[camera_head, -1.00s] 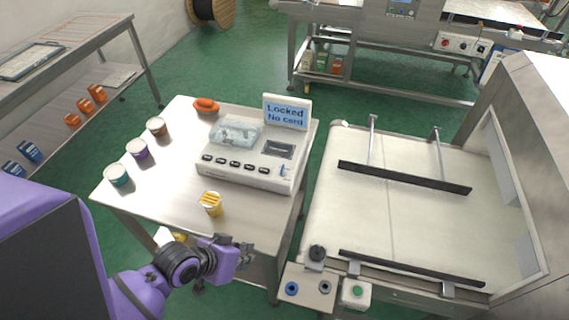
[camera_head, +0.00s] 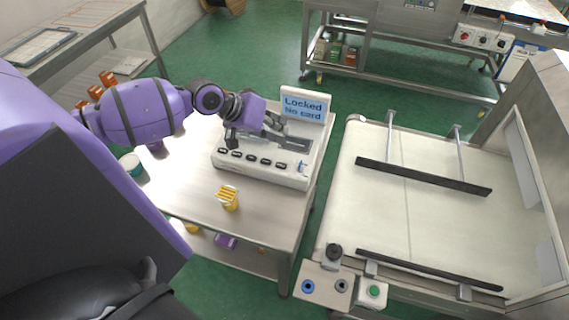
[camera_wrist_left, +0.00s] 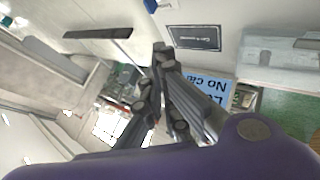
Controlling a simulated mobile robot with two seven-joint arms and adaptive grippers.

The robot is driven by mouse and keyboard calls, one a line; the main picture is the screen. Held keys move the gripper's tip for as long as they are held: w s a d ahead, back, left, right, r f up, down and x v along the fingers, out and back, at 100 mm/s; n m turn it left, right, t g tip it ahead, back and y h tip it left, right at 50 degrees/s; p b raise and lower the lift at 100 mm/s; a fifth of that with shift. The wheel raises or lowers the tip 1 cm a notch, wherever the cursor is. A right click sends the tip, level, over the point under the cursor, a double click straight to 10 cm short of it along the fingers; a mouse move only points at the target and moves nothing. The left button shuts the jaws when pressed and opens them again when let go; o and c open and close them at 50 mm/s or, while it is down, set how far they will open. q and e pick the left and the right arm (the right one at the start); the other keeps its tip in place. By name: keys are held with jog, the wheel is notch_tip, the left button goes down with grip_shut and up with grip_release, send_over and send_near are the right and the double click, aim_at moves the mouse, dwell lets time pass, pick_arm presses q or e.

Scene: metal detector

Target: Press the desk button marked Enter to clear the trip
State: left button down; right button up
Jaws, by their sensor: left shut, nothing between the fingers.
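The white desk console (camera_head: 262,178) stands on a steel table, with a row of dark buttons (camera_head: 251,158) along its front. Their markings are too small to read, so I cannot tell which is Enter. Its screen (camera_head: 304,106) reads "Locked No card" and shows partly, upside down, in the left wrist view (camera_wrist_left: 212,86). My left gripper (camera_head: 300,145) is shut and empty, over the console's card panel, behind the button row. In the left wrist view its fingers (camera_wrist_left: 158,82) are together, and the card panel (camera_wrist_left: 195,38) shows beyond. My right gripper is out of view.
A yellow-striped cup (camera_head: 228,198) stands in front of the console. A conveyor (camera_head: 400,225) with dark rails and a control box (camera_head: 325,285) lies to the right. The front tabletop is mostly clear.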

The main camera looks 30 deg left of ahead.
pick_arm(q)
jog(key=shift+w+r, duration=0.1)
dwell(0.3)
jog(key=b, duration=0.4)
send_over(280, 162)
jog(key=f, duration=0.7)
jog(key=shift+w+a+f, duration=0.15)
jog(key=shift+w+f, duration=0.05)
jog(key=shift+f, duration=0.05)
jog(key=shift+w+f, duration=0.1)
jog(key=shift+f, duration=0.55)
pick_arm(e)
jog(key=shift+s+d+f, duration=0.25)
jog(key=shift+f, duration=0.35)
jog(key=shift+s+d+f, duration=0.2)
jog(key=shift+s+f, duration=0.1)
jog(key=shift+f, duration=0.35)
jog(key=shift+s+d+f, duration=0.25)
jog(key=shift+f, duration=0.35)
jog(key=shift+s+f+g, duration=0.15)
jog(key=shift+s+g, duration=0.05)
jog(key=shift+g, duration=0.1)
pick_arm(q)
jog(key=shift+f, duration=0.1)
